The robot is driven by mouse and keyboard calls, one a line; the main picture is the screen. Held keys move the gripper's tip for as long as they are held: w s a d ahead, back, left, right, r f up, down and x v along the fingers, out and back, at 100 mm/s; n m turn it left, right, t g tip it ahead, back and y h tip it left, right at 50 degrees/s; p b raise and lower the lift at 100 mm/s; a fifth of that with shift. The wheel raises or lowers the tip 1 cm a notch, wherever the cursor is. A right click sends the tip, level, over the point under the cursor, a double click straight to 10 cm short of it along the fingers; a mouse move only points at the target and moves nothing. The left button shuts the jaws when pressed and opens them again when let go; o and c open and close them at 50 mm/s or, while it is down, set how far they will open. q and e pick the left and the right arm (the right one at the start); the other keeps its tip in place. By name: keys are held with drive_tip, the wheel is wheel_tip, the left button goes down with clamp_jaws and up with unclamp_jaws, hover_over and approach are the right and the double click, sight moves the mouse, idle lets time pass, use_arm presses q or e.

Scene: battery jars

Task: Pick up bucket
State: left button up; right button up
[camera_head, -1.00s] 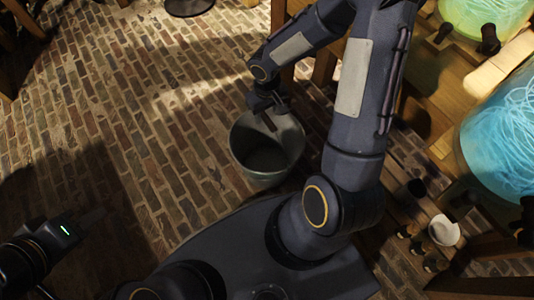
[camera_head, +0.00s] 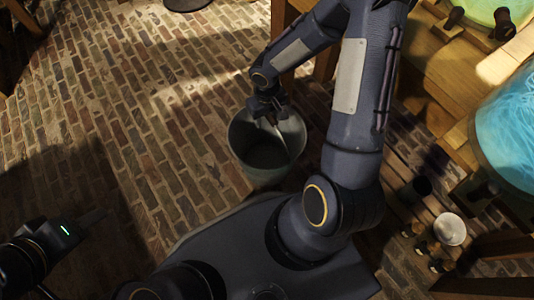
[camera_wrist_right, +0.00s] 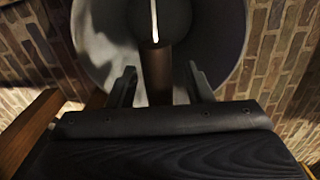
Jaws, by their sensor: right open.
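A grey metal bucket (camera_head: 256,166) stands on the brick floor, left of my right arm in the head view. In the right wrist view the bucket (camera_wrist_right: 105,50) fills the top. Its handle has a brown cylindrical grip (camera_wrist_right: 157,75) and a pale wire. My right gripper (camera_head: 266,112) is over the bucket's far rim. In the right wrist view its fingers (camera_wrist_right: 162,88) are open, one on each side of the brown grip, with gaps on both sides. My left gripper (camera_head: 92,216) is at the lower left, far from the bucket, its fingers dark and unclear.
A wooden table (camera_head: 440,75) with glowing jars (camera_head: 508,130) stands at the right. Brick floor left of the bucket is clear.

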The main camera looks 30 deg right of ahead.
drive_tip(key=shift+f, duration=0.2)
idle(0.4)
clamp_jaws()
idle(1.2)
